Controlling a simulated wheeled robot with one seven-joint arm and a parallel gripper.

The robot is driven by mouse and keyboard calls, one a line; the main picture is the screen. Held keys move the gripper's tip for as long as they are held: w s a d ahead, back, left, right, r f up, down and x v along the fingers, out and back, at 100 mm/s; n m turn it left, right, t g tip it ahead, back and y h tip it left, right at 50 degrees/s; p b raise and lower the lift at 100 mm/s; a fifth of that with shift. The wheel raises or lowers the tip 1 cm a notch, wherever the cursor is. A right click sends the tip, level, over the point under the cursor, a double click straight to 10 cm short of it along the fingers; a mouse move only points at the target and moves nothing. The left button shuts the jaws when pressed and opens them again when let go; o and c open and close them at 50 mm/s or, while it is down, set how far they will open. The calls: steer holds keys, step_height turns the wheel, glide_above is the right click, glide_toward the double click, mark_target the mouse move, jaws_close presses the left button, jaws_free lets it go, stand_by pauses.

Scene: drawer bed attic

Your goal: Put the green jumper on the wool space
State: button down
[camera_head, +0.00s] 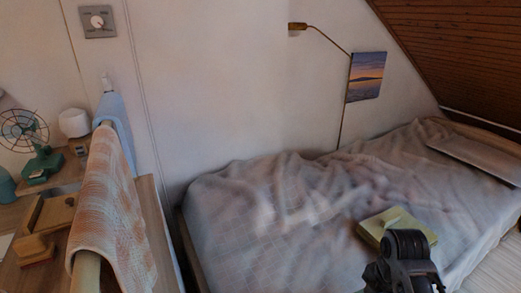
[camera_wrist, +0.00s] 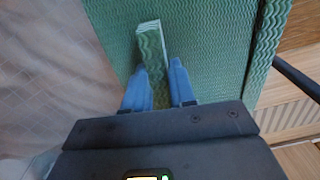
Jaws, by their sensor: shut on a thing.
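My gripper (camera_wrist: 158,75) has its blue fingers closed on a narrow green piece (camera_wrist: 150,42) with a wavy pattern and a pale top edge. Behind it in the wrist view is a wide green surface (camera_wrist: 210,50) with the same wavy pattern and a raised strip along its right. I cannot tell whether the held piece is part of it, or whether either is the green jumper. In the head view a yellowish-green flat thing (camera_head: 374,226) is over the bed, partly hidden by my wrist. The wool space cannot be made out.
The bed (camera_head: 240,240) has a rumpled grey-pink blanket and a board (camera_head: 478,158) at its far right. Wooden floor (camera_wrist: 300,150) shows at right.

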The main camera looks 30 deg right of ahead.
steer(key=shift+w+a+m, duration=0.5)
steer(key=shift+w+a, duration=0.05)
steer(key=shift+w, duration=0.15)
steer(key=w+a+m, duration=0.6)
steer(key=a+m, duration=0.1)
steer(key=a, duration=0.2)
steer(key=w+a+f+m, duration=0.1)
steer(key=w+a+m, duration=0.4)
steer(key=a+m, duration=0.3)
steer(key=shift+w+a, duration=0.4)
steer(key=shift+a, duration=0.65)
